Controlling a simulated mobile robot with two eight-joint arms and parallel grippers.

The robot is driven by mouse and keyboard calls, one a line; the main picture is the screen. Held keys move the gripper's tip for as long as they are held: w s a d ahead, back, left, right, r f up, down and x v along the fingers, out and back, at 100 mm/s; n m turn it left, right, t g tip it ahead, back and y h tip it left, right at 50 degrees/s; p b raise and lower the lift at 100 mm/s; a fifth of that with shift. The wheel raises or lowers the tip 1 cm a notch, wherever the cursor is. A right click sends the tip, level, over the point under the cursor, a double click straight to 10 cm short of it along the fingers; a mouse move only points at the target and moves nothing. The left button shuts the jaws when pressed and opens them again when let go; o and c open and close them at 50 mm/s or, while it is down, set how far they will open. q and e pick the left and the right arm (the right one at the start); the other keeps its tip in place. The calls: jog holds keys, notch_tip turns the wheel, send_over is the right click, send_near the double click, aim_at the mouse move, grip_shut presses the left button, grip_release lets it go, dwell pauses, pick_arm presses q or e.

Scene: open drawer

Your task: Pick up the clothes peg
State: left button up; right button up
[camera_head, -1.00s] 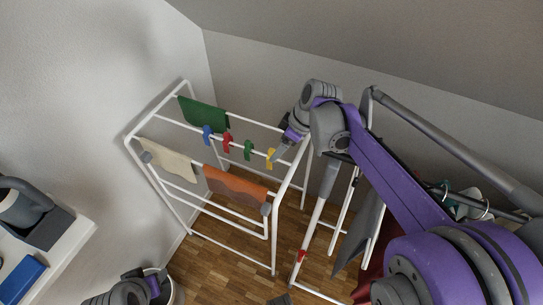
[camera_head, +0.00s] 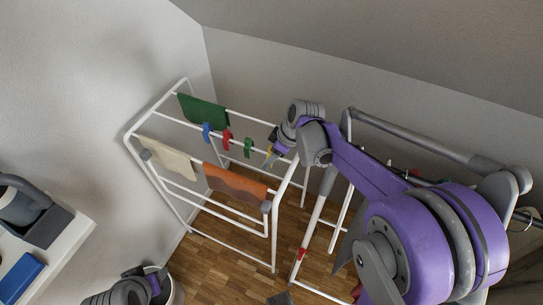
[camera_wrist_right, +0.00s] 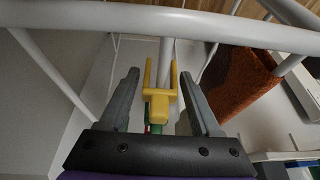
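Several clothes pegs hang on a rail of the white drying rack: blue (camera_head: 207,132), red (camera_head: 227,140), green (camera_head: 248,148) and yellow. In the right wrist view the yellow peg (camera_wrist_right: 158,104) stands between the fingers of my right gripper (camera_wrist_right: 160,76). These fingers are apart, with a gap on both sides of the peg. In the head view my right gripper (camera_head: 271,159) is at the yellow peg and partly hides it. A green peg (camera_wrist_right: 159,112) shows behind the yellow one. My left gripper (camera_head: 148,282) is low at the bottom left, away from the pegs; its fingers are unclear.
The rack (camera_head: 187,198) carries a green cloth (camera_head: 204,112), a cream cloth (camera_head: 167,159) and an orange cloth (camera_head: 235,184). A white rack bar (camera_wrist_right: 235,29) crosses just beyond the fingertips. A white shelf (camera_head: 68,250) with a blue box (camera_head: 20,279) is at the left.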

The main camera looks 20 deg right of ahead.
grip_shut()
notch_tip(320, 180, up, 10)
jog(key=shift+r+p, duration=0.1)
jog(key=shift+p, duration=0.35)
